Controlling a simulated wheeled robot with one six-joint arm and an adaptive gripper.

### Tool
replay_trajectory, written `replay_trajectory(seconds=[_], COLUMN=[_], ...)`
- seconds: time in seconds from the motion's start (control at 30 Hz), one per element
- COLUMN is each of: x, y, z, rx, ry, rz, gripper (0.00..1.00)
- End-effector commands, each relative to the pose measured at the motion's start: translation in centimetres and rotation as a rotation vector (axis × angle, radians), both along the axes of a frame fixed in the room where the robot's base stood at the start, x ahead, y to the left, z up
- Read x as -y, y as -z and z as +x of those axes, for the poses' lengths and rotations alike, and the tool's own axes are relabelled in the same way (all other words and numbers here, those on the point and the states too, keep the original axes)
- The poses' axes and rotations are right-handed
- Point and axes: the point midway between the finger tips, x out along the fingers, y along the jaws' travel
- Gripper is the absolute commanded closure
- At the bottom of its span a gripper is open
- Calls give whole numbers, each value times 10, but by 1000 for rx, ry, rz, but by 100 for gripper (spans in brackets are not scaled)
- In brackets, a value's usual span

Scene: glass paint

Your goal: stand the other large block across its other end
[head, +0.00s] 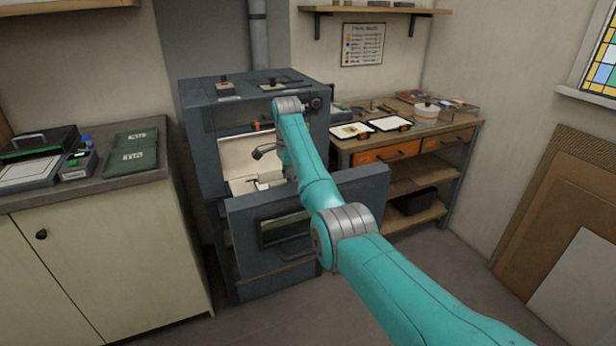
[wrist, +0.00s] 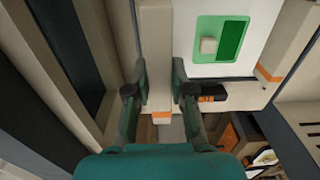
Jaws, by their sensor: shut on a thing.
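My gripper (wrist: 160,88) is shut on a long beige block (wrist: 156,40), whose far part runs up to the top of the wrist view. Another beige block with an orange band (wrist: 297,45) lies along the right side of that view. Between them is a white sheet (wrist: 208,20) bearing a green rectangle (wrist: 232,40) and a small pale block (wrist: 208,45). In the head view my gripper (head: 263,154) is inside the open kiln (head: 205,150). The held block is hard to make out there, and I cannot tell whether it touches the surface below.
The kiln's pale inner wall (wrist: 72,15) runs close along the left of the wrist view. The lowered kiln door (head: 240,235) stands in front, below my arm. A workbench (head: 465,128) with white trays is at right, and a cabinet (head: 100,260) at left.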

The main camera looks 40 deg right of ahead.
Motion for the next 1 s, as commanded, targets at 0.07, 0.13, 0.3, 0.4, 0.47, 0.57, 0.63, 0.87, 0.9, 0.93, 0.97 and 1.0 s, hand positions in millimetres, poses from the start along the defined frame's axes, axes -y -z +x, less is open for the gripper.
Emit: replay_trajectory(seconds=[0.07, 0.13, 0.3, 0.4, 0.47, 0.57, 0.63, 0.87, 0.9, 0.93, 0.97, 1.0], x=[-1, -1, -1, -1, -1, -1, -1, -1, -1, -1, -1, -1], y=[0, 2, 12, 22, 29, 38, 45, 61, 63, 63, 64, 65], z=[0, 0, 0, 0, 0, 0, 0, 0, 0, 0, 0, 0], rx=[0, 0, -2, -1, -2, -1, 0, 0, 0, 0, 0, 0], ry=[-1, -1, -2, -2, -2, -2, -2, -2, -2, -2, -2, -2], rz=[0, 0, 1, 0, 1, 0, 0, 0, 0, 0, 0, 0], gripper=[100, 100, 100, 100, 100, 100, 100, 100, 100, 100, 100, 100])
